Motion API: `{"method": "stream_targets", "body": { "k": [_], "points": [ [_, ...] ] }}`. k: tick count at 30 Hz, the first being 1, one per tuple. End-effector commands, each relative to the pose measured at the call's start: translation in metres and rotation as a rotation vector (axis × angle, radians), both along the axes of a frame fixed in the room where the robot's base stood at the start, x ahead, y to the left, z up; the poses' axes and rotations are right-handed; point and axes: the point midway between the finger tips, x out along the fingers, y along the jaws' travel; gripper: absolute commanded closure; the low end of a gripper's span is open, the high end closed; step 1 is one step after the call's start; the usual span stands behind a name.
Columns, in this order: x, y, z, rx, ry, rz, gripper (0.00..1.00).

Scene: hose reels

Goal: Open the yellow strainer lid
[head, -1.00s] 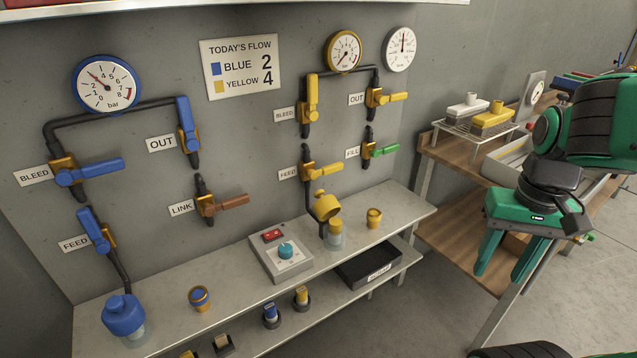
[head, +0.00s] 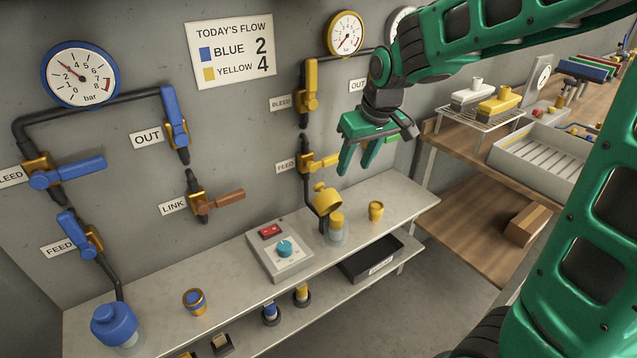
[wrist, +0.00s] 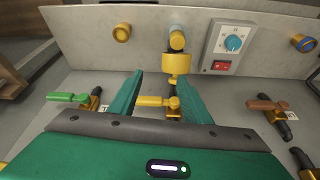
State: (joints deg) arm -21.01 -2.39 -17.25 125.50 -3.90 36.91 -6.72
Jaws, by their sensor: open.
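The yellow strainer lid (head: 326,202) with its small knob stands tilted on the wall side of a clear jar (head: 337,236), apart from the jar's mouth. A yellow piece (head: 336,220) shows in the jar. In the wrist view the lid (wrist: 177,64) shows beyond the fingertips, with the jar (wrist: 176,28) behind it. My gripper (head: 356,170) is open and empty, fingers pointing down, above and right of the lid in the head view. In the wrist view the yellow feed lever (wrist: 152,101) shows between my fingers (wrist: 160,76).
A loose yellow cup (head: 376,211) stands right of the jar. A control box (head: 280,255) with a teal knob stands left of it on the shelf (head: 225,290). A green-handled valve (wrist: 70,98) is beside my gripper. The blue strainer (head: 113,324) is far left.

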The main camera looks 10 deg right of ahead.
Motion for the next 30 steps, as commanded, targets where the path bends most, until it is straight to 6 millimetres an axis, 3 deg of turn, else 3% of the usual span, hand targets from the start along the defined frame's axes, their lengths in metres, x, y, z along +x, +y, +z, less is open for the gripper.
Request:
{"method": "stream_targets", "body": {
  "k": [3,6,11,24,30],
  "points": [
    [0.023,0.035,-0.002,0.001,-0.034,0.082,0.56],
    [0.032,0.049,-0.002,0.003,-0.051,0.113,0.56],
    [0.037,0.053,-0.010,0.003,-0.054,0.120,0.56],
    [0.061,0.061,-0.077,0.002,-0.050,0.118,0.56],
    [0.069,0.065,-0.095,0.003,-0.053,0.118,0.56]
  ]
}}
